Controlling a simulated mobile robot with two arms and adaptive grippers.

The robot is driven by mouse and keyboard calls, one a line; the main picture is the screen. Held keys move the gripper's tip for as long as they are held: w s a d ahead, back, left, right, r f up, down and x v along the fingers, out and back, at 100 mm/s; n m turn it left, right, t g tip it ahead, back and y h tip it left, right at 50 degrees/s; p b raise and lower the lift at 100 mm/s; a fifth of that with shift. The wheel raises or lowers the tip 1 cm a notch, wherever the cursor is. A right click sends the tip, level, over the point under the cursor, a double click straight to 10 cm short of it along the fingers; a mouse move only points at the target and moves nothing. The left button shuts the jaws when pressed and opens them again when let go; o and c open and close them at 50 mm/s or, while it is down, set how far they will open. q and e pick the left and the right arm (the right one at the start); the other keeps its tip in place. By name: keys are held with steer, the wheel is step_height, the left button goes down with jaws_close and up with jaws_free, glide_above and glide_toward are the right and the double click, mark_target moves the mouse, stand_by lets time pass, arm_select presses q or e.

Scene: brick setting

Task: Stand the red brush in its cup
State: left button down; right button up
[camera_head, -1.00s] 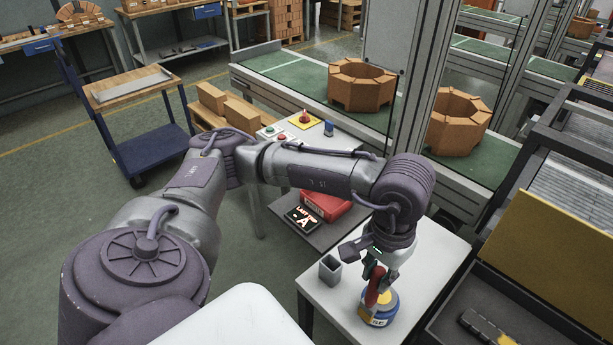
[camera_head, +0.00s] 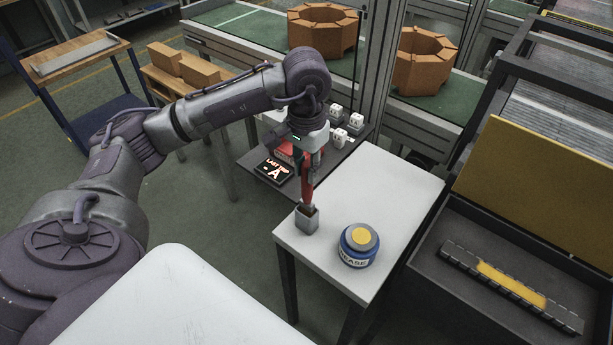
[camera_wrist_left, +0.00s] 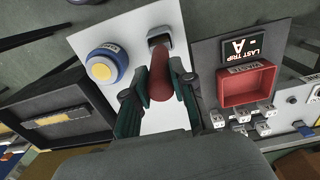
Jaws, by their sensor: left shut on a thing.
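The red brush (camera_head: 307,190) is upright, held by my left gripper (camera_head: 312,162) over the grey square cup (camera_head: 306,221). Its lower end meets the cup's mouth in the head view; I cannot tell how far inside it is. The cup stands near the left edge of the white table (camera_head: 405,195). In the left wrist view the red brush (camera_wrist_left: 160,75) sits between the fingers of the left gripper (camera_wrist_left: 158,92), pointing towards the cup (camera_wrist_left: 159,39), whose dark opening partly shows. My right gripper is in neither view.
A blue grease tin (camera_head: 357,246) with a yellow-centred lid stands right of the cup. Behind the table are a "LAST TRIP A" sign (camera_head: 275,171) and a red bin (camera_wrist_left: 247,86). A dark tray (camera_head: 470,215) lies to the right. The table's back part is clear.

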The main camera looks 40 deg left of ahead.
mark_target(306, 180)
arm_select(q)
step_height(306, 180, down, 3)
steer(key=shift+f+p, duration=0.1)
steer(key=shift+p, duration=0.25)
steer(key=shift+f, duration=0.1)
steer(key=shift+f, duration=0.1)
steer(key=c, duration=1)
jaws_free()
